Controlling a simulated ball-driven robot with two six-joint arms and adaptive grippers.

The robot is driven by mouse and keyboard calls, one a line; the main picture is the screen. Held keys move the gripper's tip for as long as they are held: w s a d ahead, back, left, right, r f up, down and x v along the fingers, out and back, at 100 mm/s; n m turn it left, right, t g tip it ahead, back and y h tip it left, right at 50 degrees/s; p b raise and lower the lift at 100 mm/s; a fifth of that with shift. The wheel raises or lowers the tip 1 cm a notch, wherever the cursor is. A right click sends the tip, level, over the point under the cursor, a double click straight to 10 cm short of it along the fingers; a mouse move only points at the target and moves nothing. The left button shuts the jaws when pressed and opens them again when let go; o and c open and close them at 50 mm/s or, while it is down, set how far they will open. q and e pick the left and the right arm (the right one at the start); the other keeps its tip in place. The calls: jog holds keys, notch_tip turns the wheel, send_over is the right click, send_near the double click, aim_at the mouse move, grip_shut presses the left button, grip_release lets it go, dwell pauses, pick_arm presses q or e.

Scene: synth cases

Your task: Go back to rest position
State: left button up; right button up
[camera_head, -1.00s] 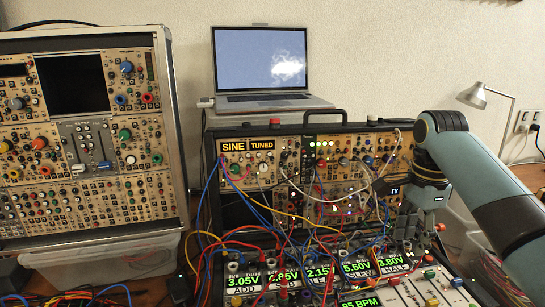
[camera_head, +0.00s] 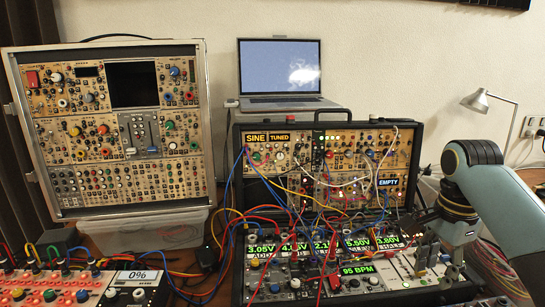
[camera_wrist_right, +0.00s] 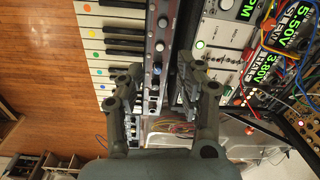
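My right gripper (camera_head: 424,236) is at the right of the head view, over the right end of the modular synth case (camera_head: 318,219). Its fingers stand apart with nothing between them, which the right wrist view (camera_wrist_right: 160,78) shows too. The wrist view has a piano-style keyboard (camera_wrist_right: 95,38) to the left of the fingers and the synth panel with green displays to the right. I cannot tell whether the fingers touch the panel. My left gripper is not in view.
A second synth case (camera_head: 112,130) stands at the left on a clear bin (camera_head: 150,232). A laptop (camera_head: 280,72) sits behind. Patch cables (camera_head: 290,215) hang over the middle case. A lamp (camera_head: 475,102) stands at the right. A red-buttoned sequencer (camera_head: 60,290) is front left.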

jog(key=s+a+f+n+t, duration=0.1)
jog(key=s+f+n, duration=0.1)
jog(key=s+n, duration=0.3)
jog(key=s+f+n, duration=0.2)
jog(key=s+f, duration=0.1)
jog(key=s, duration=0.5)
jog(key=s+a+r+n+t, duration=0.1)
jog(key=s+r+n, duration=0.2)
jog(key=s+n, duration=0.3)
jog(key=s+a+r+n+t, duration=0.1)
jog(key=s+r+n, duration=0.15)
jog(key=s, duration=0.65)
jog(key=s+d+f+g+b, duration=0.1)
jog(key=s+f+b, duration=0.15)
jog(key=f, duration=1.45)
jog(key=s+d+f+b, duration=0.1)
jog(key=f+b, duration=0.2)
jog(key=f, duration=1.4)
pick_arm(q)
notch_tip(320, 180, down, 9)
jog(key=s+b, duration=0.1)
jog(key=b, duration=0.2)
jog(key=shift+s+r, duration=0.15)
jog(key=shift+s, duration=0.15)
pick_arm(e)
jog(key=s+d+f+g, duration=0.1)
jog(key=s+f, duration=1.6)
jog(key=shift+h, duration=0.3)
jog(key=shift+s+f+g, duration=0.1)
jog(key=shift+g, duration=0.2)
